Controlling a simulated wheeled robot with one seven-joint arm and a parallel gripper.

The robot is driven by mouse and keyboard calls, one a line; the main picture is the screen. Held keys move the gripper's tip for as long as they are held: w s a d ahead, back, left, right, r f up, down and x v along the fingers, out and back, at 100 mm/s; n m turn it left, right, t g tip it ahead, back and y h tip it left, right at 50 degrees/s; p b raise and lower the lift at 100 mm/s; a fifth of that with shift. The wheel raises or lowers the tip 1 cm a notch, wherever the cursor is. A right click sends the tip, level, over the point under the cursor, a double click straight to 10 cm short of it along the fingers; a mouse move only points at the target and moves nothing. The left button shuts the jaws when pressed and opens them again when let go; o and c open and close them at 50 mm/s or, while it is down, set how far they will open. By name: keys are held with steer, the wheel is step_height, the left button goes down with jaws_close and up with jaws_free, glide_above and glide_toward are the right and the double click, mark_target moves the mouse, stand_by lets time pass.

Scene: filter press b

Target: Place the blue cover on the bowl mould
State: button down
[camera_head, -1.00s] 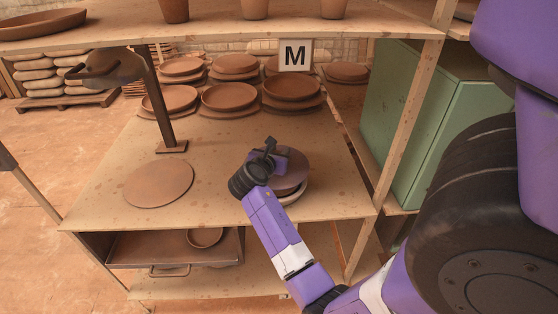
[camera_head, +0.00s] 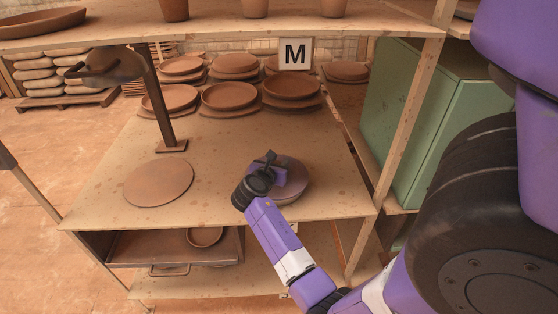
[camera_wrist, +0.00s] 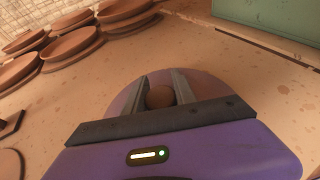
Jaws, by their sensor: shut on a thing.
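The cover (camera_head: 294,190) is a round, muted purple-blue disc at the right front of the wooden table. It also shows in the wrist view (camera_wrist: 208,88), with a round brown knob (camera_wrist: 160,97) at its middle. My gripper (camera_wrist: 164,92) is shut on this knob, one finger on each side. In the head view my gripper (camera_head: 278,174) is over the cover and hides its left part. The bowl mould is hidden beneath the cover, so I cannot tell whether the two touch all round.
A flat clay disc (camera_head: 158,183) lies at the table's left. A metal post (camera_head: 165,115) stands behind it. A wooden upright (camera_head: 408,110) and green cabinet (camera_head: 440,115) stand right.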

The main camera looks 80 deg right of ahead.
steer(key=c, duration=1)
jaws_free()
